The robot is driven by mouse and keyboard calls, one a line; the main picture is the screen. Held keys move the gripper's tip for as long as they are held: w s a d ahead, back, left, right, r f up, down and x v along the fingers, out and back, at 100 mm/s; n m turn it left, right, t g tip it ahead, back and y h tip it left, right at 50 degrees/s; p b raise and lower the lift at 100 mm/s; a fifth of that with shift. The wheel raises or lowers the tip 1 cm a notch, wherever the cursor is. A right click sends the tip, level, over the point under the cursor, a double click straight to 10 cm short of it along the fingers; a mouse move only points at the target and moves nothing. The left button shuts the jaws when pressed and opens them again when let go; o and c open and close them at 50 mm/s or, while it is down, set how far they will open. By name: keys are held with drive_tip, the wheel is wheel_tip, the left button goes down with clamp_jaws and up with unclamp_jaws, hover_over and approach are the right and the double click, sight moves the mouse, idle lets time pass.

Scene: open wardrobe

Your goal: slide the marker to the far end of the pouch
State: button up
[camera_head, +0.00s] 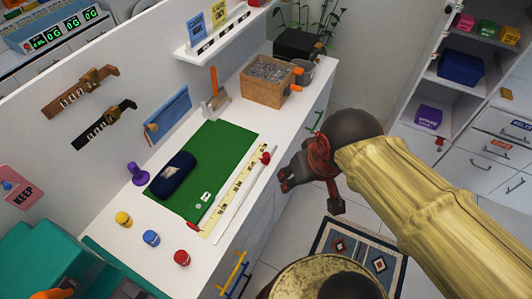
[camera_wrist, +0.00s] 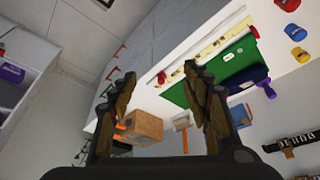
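A dark navy pouch (camera_head: 173,174) lies on a green mat (camera_head: 222,146) on the white counter; it also shows in the wrist view (camera_wrist: 253,75). A yellow measuring strip (camera_head: 231,196) runs along the mat's right side, beside a thin white rail (camera_head: 242,194). A red piece (camera_head: 265,158) sits towards the rail's far end, and another red piece (camera_head: 193,226) is at the strip's near end. I cannot tell which is the marker. My gripper (camera_head: 307,187) is off the counter's right edge, apart from these things. In the wrist view its fingers (camera_wrist: 160,74) are spread and empty.
A wooden box (camera_head: 267,82) of grey pieces and a brush (camera_head: 215,98) stand towards the counter's far end. Purple (camera_head: 138,173), yellow (camera_head: 123,219), blue (camera_head: 151,238) and red (camera_head: 182,257) small objects stand left and near. Open shelves (camera_head: 470,70) are at right.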

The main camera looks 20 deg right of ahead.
drive_tip(key=w+f+g+p, duration=0.1)
drive_tip(key=w+f, duration=0.1)
drive_tip(key=w, duration=0.1)
drive_tip(key=w+f+n+g+p, duration=0.1)
drive_tip(key=w+f, duration=0.1)
drive_tip(key=w, duration=0.2)
drive_tip(key=w+f+n+g+p, duration=0.1)
drive_tip(key=w+f, duration=0.1)
drive_tip(key=w, duration=0.1)
drive_tip(key=shift+w+f+g+p, duration=0.15)
drive_tip(key=shift+w+g+p, duration=0.05)
drive_tip(key=shift+g+p, duration=0.2)
drive_tip(key=shift+c, duration=0.6)
drive_tip(key=n+p, duration=0.2)
drive_tip(key=n, duration=1.2)
hover_over(266, 155)
wheel_tip(266, 155, down, 10)
drive_tip(key=shift+n, duration=0.8)
drive_tip(key=shift+f, duration=0.45)
wheel_tip(266, 155, down, 7)
drive_tip(key=shift+w+r+b, duration=0.1)
drive_tip(key=shift+b, duration=0.5)
drive_tip(key=c, duration=0.3)
